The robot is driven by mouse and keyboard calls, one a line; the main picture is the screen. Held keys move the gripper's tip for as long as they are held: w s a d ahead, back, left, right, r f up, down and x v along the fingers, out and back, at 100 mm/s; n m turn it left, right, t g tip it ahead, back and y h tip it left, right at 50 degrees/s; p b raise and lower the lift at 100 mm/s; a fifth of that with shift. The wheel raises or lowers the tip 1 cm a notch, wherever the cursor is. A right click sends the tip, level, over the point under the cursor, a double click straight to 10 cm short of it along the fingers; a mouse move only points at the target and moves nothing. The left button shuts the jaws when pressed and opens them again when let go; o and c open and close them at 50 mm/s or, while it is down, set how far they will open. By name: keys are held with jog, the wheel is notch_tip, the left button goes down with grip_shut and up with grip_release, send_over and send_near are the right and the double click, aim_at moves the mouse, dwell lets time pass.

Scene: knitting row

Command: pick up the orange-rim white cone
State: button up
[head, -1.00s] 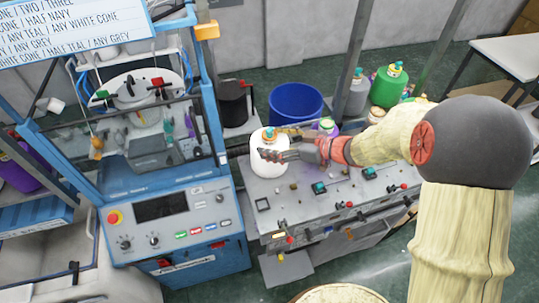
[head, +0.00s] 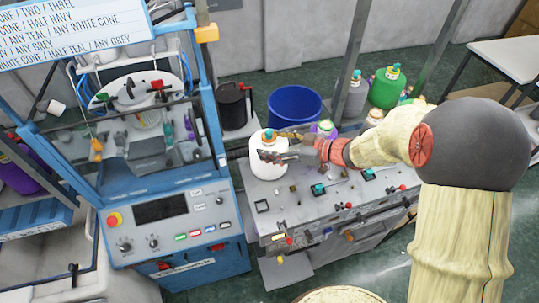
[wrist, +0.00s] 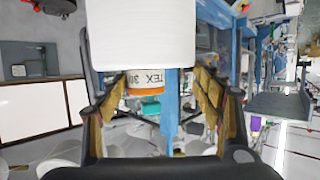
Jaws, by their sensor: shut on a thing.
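The orange-rim white cone (head: 266,180) is upright at the left end of the grey bench, with an orange rim and a teal tip at its top. My gripper (head: 268,156) reaches in from the right and is shut on it near the top. In the wrist view the cone's white body (wrist: 140,35) fills the upper middle, between my fingers (wrist: 165,85), with an orange-edged label reading "TEX 30". Whether its base touches the bench is not clear.
The blue machine (head: 172,240) stands close on the left. Behind the bench (head: 290,215) are a dark canister (head: 232,106), a blue bin (head: 295,106), a grey cone (head: 354,97) and a green cone (head: 388,90). A purple cone (head: 325,129) is partly hidden behind my arm. Knobs and switches cover the bench front.

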jog(key=shift+w+d+r, duration=0.3)
jog(key=shift+w, duration=0.2)
jog(key=shift+o, duration=0.4)
jog(key=r, duration=0.6)
jog(key=w+r, duration=0.1)
jog(key=r, duration=0.2)
jog(key=shift+s+a+r, duration=0.15)
jog(key=shift+s+r, duration=0.05)
jog(key=shift+s, duration=0.1)
notch_tip(320, 180, up, 14)
jog(key=w+p, duration=0.1)
jog(key=p, duration=0.8)
jog(key=shift+w+d, duration=0.2)
jog(key=shift+w, duration=0.05)
jog(key=shift+f, duration=0.1)
